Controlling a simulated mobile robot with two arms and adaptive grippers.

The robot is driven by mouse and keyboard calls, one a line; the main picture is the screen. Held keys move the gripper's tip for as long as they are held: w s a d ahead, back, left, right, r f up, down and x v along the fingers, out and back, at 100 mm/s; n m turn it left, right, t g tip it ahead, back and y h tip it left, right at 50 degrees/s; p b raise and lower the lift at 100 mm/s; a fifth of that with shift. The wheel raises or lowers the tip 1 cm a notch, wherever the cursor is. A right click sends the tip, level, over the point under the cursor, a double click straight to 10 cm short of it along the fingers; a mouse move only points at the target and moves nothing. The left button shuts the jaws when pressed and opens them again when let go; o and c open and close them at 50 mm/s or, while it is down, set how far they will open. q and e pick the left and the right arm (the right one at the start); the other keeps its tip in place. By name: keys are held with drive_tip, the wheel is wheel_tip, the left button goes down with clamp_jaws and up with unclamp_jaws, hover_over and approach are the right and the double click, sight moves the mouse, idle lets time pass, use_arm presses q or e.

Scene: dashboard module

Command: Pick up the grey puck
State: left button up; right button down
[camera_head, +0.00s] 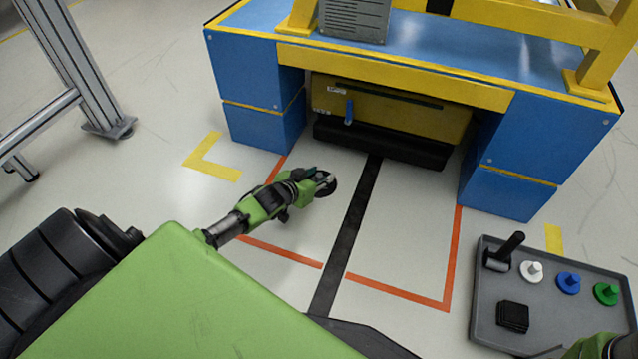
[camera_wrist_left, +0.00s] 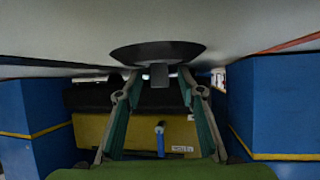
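The dark grey puck (camera_head: 330,187) is at the tip of my left gripper (camera_head: 318,181), over the pale floor in front of the blue and yellow station. In the left wrist view, which is upside down, the puck (camera_wrist_left: 155,54) is a wide dark disc that appears to rest on the floor. Its short knob (camera_wrist_left: 159,75) points toward the gripper. The fingers of my left gripper (camera_wrist_left: 160,75) are apart on either side of the knob, with visible gaps. In the head view my gripper hides part of the puck. My right gripper's fingers are not visible.
The station (camera_head: 262,80) has a recess with a yellow box front (camera_head: 400,108) and blue handle (camera_head: 349,111). A grey tray (camera_head: 560,325) at right holds white (camera_head: 532,271), blue (camera_head: 568,282) and green (camera_head: 606,293) pucks. Floor around the gripper is clear.

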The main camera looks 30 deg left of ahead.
use_arm(q)
clamp_jaws()
drive_tip(key=shift+r, duration=0.15)
